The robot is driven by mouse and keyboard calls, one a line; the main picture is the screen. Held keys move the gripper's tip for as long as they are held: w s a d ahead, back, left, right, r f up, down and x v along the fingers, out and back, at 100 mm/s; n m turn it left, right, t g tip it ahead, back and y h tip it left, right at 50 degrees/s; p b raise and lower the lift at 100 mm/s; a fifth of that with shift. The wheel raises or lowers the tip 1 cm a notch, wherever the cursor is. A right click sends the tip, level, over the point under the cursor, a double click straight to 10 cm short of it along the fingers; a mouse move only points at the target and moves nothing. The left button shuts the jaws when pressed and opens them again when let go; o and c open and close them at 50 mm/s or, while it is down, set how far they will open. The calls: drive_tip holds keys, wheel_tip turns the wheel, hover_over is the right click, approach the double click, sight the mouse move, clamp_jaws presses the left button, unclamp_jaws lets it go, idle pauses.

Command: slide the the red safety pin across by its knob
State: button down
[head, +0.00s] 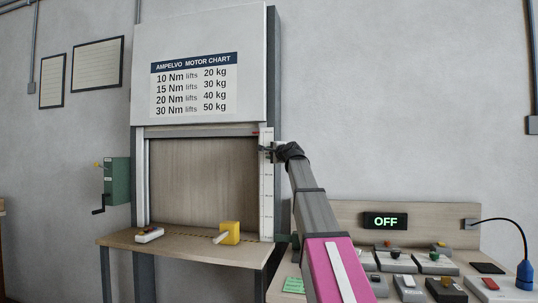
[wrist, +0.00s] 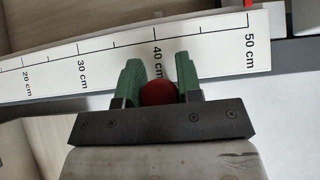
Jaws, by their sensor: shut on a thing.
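A round red knob (wrist: 158,93) sits between the two green fingers of my gripper (wrist: 158,85) in the wrist view, in front of the white centimetre scale near its 40 cm mark. My gripper is shut on this knob. In the head view my gripper (head: 270,150) is at the upper part of the white scale strip (head: 267,190) on the frame's right post. The knob cannot be made out there, and the rest of the safety pin is hidden.
A small red mark (head: 255,132) lies near the scale's top; a red piece (wrist: 248,3) shows by 50 cm. A yellow block (head: 231,233) and a small switch box (head: 149,235) sit on the ledge (head: 185,250). A green crank box (head: 117,180) is left. An OFF display (head: 385,221) stands right.

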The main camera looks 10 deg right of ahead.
drive_tip(key=shift+s+d, duration=0.4)
drive_tip(key=shift+d, duration=0.45)
drive_tip(key=shift+s+d, duration=0.35)
drive_tip(key=shift+d, duration=0.45)
drive_tip(key=c, duration=0.8)
unclamp_jaws()
drive_tip(key=shift+d, duration=0.15)
drive_tip(key=v, duration=1)
drive_tip(key=shift+s+d, duration=0.1)
drive_tip(key=shift+s, duration=0.3)
drive_tip(key=shift+s, duration=0.15)
